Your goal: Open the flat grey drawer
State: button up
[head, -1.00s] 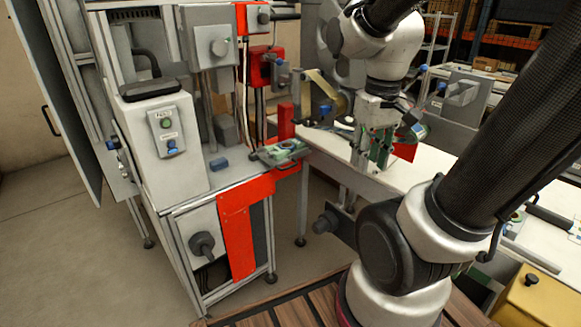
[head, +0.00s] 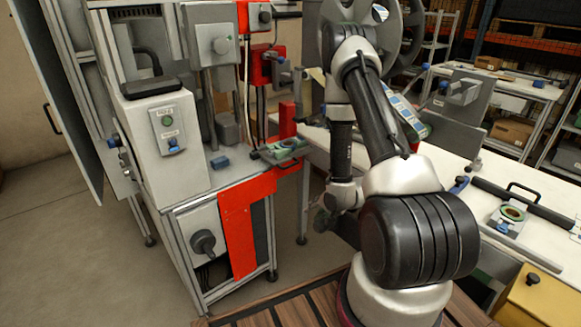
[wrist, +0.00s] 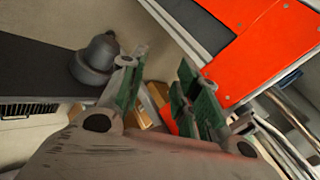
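The flat grey drawer seems to be the shallow grey tray (head: 283,149) with a green top and a dark handle, on the front edge of the machine bench in the head view. It looks closed, but I cannot be sure. My gripper (wrist: 160,72) shows in the wrist view with its two green-padded fingers apart and nothing between them. In the head view my own arm hides the fingers, low in front of the white table. The drawer cannot be made out surely in the wrist view.
The machine's orange-red front panel (head: 238,228) also fills the upper right of the wrist view (wrist: 262,50). A grey rounded knob-like part (wrist: 96,60) stands left of my fingers. A white table (head: 460,165) lies right. Bare floor (head: 80,240) lies left.

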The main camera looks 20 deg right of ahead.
jog(key=w+a+r+m+t+y, duration=0.1)
jog(key=w+r+m+t, duration=0.1)
jog(key=w+r+t, duration=0.4)
jog(key=m+t, duration=0.1)
jog(key=m, duration=0.2)
send_near(290, 165)
jog(key=w+f, duration=0.1)
jog(key=w, duration=0.2)
jog(key=shift+y, duration=0.3)
jog(key=x, duration=0.7)
jog(key=shift+w+f, duration=0.1)
jog(key=shift+f, duration=0.05)
grip_shut()
